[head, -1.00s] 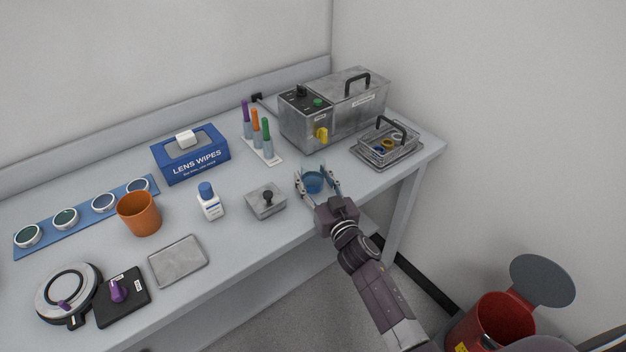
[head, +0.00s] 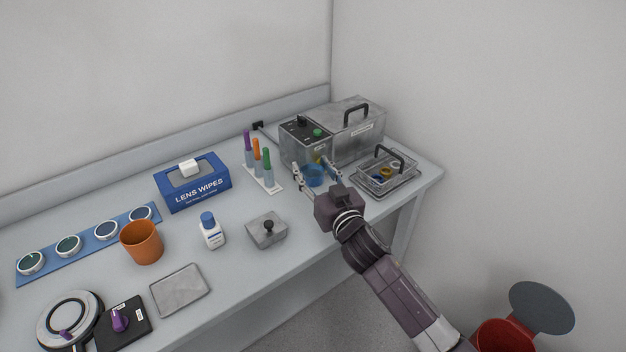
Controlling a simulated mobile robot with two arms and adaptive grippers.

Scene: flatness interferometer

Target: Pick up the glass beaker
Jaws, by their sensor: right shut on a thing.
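The glass beaker (head: 315,177) is small and clear, with blue in its lower part. It stands upright between the two fingers of my right gripper (head: 312,166), which is shut on it. The beaker appears raised above the bench, in front of the steel bath with the lid handle (head: 352,135), and partly hides the yellow tap there. My left gripper is not in view.
A wire basket on a tray (head: 388,176) stands right of the beaker.

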